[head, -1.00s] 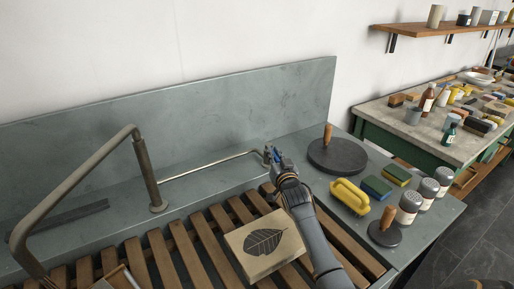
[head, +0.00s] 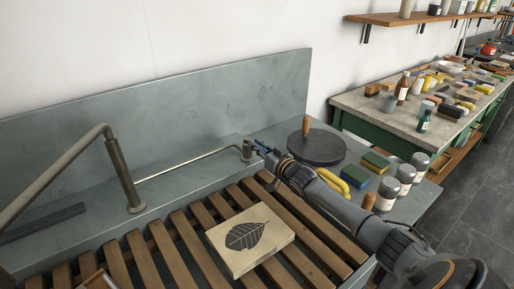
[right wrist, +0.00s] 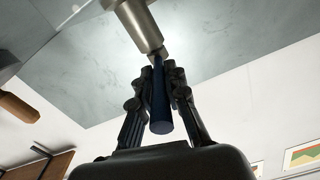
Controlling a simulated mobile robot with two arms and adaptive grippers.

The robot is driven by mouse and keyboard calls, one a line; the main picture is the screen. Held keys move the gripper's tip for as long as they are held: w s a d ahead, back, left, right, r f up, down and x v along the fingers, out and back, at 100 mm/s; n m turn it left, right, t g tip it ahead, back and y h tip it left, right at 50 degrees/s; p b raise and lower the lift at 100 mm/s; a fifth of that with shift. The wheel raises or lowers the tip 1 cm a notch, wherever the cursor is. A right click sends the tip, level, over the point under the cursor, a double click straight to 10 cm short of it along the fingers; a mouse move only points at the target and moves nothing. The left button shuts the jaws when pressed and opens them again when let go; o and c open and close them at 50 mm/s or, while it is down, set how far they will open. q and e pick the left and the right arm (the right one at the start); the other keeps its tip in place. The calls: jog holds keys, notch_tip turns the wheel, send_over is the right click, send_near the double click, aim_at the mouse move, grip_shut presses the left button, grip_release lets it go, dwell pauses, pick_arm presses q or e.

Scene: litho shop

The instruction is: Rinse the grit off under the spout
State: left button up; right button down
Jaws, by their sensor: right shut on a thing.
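The pale stone (head: 251,240) with a dark leaf drawing lies on the slatted wooden rack (head: 189,243) in the sink. The bent metal spout (head: 60,166) rises at the left, and its end is out of the picture. A thin pipe (head: 190,162) runs from its post to a metal valve (head: 247,151) at the back. My right gripper (head: 266,150) is shut on the valve's blue lever. The right wrist view shows the blue lever (right wrist: 160,108) between both fingers, joined to the metal valve body (right wrist: 140,26). No water shows. My left gripper is out of view.
A grey backsplash (head: 160,118) stands behind. A cluttered bench (head: 355,103) is at the right.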

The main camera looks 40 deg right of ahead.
jog(key=shift+r, duration=0.15)
jog(key=c, duration=1.4)
grip_release()
jog(key=shift+o, duration=0.2)
jog(key=s, duration=1.2)
jog(key=shift+d, duration=0.1)
